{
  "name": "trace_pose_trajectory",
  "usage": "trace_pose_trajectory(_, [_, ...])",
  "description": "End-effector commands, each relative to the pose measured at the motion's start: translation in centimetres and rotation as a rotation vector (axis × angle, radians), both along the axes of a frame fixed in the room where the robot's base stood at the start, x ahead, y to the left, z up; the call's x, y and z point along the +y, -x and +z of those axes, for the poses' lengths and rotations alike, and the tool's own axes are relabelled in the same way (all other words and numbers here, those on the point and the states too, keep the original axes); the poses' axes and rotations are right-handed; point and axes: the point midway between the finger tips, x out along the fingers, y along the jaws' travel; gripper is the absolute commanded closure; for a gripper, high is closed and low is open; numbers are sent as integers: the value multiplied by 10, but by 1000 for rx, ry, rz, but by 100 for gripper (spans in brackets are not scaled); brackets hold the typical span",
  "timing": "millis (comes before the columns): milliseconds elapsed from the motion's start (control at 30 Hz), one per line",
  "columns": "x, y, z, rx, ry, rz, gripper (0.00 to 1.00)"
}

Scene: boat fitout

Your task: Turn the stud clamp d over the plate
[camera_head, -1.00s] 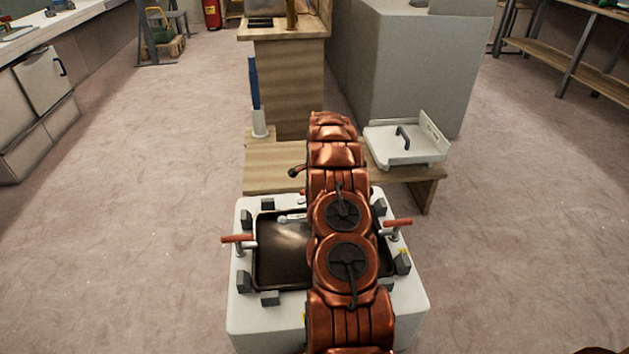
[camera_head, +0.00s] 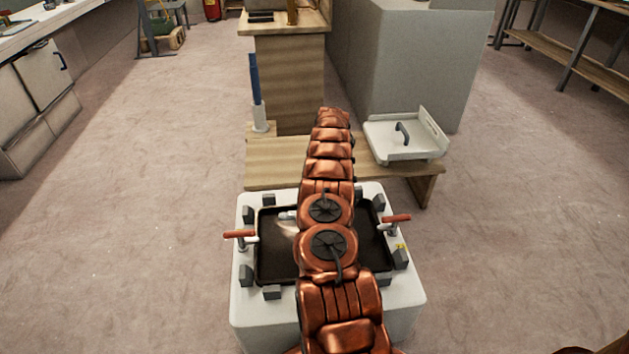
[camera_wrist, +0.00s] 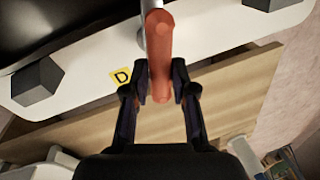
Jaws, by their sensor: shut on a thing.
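Stud clamp d has a red handle (camera_wrist: 160,55) and a grey metal rod, seen in the wrist view beside a yellow label D (camera_wrist: 121,77). My gripper (camera_wrist: 160,82) is shut on the lower end of this handle, one dark finger on each side. The handle crosses the white rim and its held end appears beyond the rim's outer edge, away from the plate. The dark plate (camera_head: 273,262) lies inside the white housing (camera_head: 249,319); its edge also shows in the wrist view (camera_wrist: 50,25). In the head view my arm hides clamp d and the gripper.
Two other red-handled clamps stand at the housing's left (camera_head: 240,234) and right (camera_head: 396,219). Several dark blocks surround the plate. A low wooden bench (camera_head: 280,165) behind carries a white tray (camera_head: 405,150) and a blue-topped holder (camera_head: 257,95). Floor is free on both sides.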

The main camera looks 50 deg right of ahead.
Motion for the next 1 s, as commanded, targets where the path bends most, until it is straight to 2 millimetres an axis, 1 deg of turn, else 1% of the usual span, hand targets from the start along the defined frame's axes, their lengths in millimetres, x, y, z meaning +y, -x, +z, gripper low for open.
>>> trace_pose_trajectory(200, [0,0,-2,2,-2,115,100])
trace_pose_trajectory(500, [0,-1,-1,1,-1,217,100])
trace_pose_trajectory(1000, [2,-1,-2,3,-6,279,100])
